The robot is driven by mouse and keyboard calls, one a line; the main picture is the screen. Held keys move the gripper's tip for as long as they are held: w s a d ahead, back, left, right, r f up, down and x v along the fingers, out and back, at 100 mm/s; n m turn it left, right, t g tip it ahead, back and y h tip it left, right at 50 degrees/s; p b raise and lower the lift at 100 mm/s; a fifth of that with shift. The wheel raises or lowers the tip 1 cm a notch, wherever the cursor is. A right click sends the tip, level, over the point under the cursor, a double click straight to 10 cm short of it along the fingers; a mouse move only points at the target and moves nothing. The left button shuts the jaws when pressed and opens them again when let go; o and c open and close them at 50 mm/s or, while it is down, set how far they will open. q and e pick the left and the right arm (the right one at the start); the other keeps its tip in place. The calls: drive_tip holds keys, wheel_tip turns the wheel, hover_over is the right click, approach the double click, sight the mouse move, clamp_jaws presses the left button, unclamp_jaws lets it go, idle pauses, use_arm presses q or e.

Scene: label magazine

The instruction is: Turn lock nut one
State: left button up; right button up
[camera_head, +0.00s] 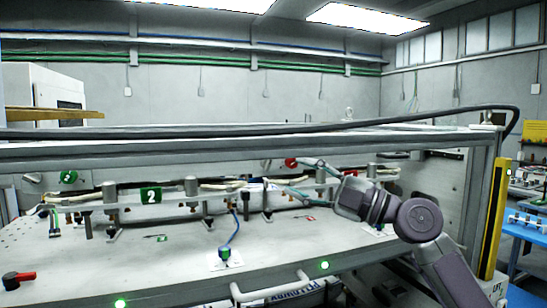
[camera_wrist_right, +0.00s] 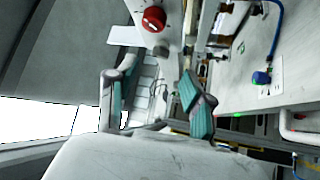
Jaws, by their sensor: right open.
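A round red knob (camera_head: 291,162) sits on the back panel of the machine, on a pale round mount. It shows larger at the top of the right wrist view (camera_wrist_right: 154,18). A similar green knob (camera_head: 67,176) is at the far left, near a green plate marked 2 (camera_head: 151,195). No number shows beside the red knob. My right gripper (camera_head: 290,176) is open and empty in front of the panel, its fingers pointing left, close to the red knob in the picture. In the right wrist view its teal-padded fingers (camera_wrist_right: 155,95) are spread, with the knob beyond them. My left gripper is out of view.
A rail (camera_head: 206,193) with clamps and cables runs across the white worktop (camera_head: 180,257). A blue-cabled plug (camera_head: 224,254) stands on it. A black-and-red handle (camera_head: 18,280) is at front left. A frame beam (camera_head: 200,148) crosses above; a yellow post (camera_head: 494,220) stands right.

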sight(270, 167)
drive_tip(key=p+x, duration=0.1)
drive_tip(key=x, duration=0.4)
drive_tip(key=shift+r+p, duration=0.15)
drive_tip(key=shift+p, duration=0.2)
drive_tip(key=shift+w+a, duration=0.4)
drive_tip(key=shift+a, duration=0.25)
clamp_jaws()
